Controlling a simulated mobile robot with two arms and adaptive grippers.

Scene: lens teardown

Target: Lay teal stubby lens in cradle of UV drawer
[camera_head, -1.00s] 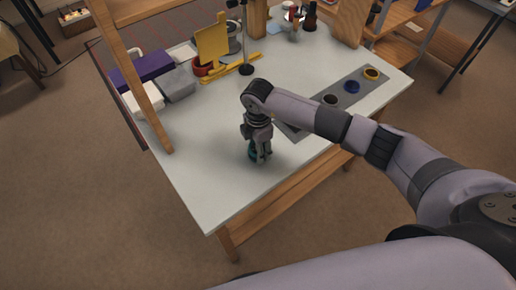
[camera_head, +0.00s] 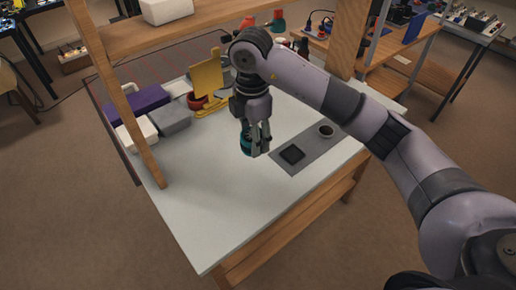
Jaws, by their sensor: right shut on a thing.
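My right gripper (camera_head: 258,151) points down over the white table (camera_head: 205,215) and is shut on the teal stubby lens (camera_head: 246,142). The lens shows as a short teal cylinder beside and between the fingers, partly hidden by them. It appears to be held above the tabletop, left of the grey mat. I cannot make out a UV drawer or its cradle for certain. My left gripper is not in view.
A grey mat (camera_head: 316,148) carries a dark square (camera_head: 291,154) and a dark round piece (camera_head: 326,131). A yellow stand (camera_head: 208,76), purple box (camera_head: 150,98) and grey box (camera_head: 170,120) stand at the back left. A wooden post (camera_head: 135,115) rises at left. The front table is clear.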

